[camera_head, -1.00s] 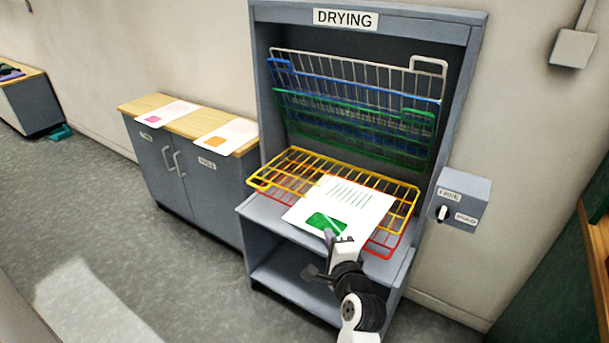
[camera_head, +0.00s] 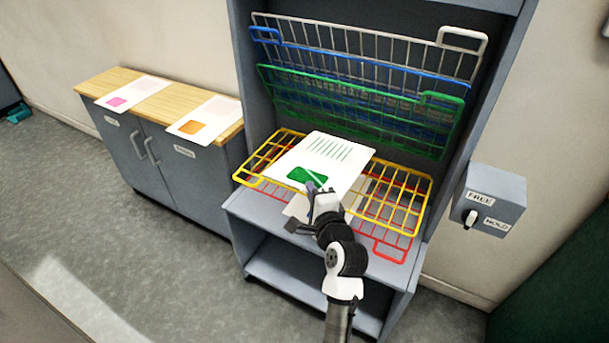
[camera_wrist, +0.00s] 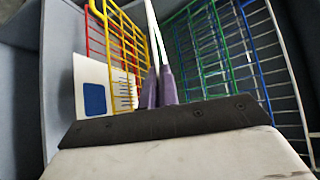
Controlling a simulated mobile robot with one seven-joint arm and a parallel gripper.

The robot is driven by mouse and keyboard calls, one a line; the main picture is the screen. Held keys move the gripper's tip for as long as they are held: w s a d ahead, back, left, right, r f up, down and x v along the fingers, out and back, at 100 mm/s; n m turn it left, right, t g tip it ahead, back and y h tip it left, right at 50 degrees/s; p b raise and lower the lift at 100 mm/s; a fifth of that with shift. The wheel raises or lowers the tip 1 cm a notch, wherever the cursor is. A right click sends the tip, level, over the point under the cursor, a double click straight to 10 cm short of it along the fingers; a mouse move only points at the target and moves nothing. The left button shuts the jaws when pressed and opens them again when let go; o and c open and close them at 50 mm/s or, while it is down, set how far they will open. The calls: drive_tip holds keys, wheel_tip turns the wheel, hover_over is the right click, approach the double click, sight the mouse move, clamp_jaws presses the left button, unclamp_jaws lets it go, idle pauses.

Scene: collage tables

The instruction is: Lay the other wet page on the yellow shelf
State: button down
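My gripper (camera_head: 314,190) is shut on the near edge of a white page (camera_head: 343,172) with a green block and green lines. The page is over the left and middle part of the lowered yellow wire shelf (camera_head: 408,186); the head view does not settle whether it touches. In the wrist view the fingers (camera_wrist: 159,88) pinch the page, seen edge-on as a thin white strip (camera_wrist: 152,30), apparently apart from the yellow wires (camera_wrist: 135,33). Another page (camera_wrist: 93,72) with a blue block lies beyond the yellow wires, by the red shelf (camera_wrist: 96,40).
Raised green (camera_head: 445,128), blue (camera_head: 262,36) and white (camera_head: 461,39) shelves stand tilted up at the back of the drying rack. A FREE/HOLD switch box (camera_head: 497,195) is at right. Pages with pink (camera_head: 133,90) and orange (camera_head: 205,118) blocks lie on the left cabinet (camera_head: 177,103).

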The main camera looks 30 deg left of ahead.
drive_tip(key=shift+w+a, duration=0.3)
drive_tip(key=shift+w, duration=0.05)
drive_tip(key=w+f+b, duration=0.7)
drive_tip(key=f+b, duration=0.3)
drive_tip(key=f, duration=0.1)
drive_tip(key=shift+w+d+b, duration=0.2)
drive_tip(key=shift+w+b, duration=0.1)
drive_tip(key=shift+w, duration=0.1)
drive_tip(key=shift+r, duration=0.1)
drive_tip(key=c, duration=0.8)
unclamp_jaws()
drive_tip(key=shift+o, duration=0.2)
drive_tip(key=shift+f+b, duration=0.85)
drive_tip(key=shift+f, duration=0.85)
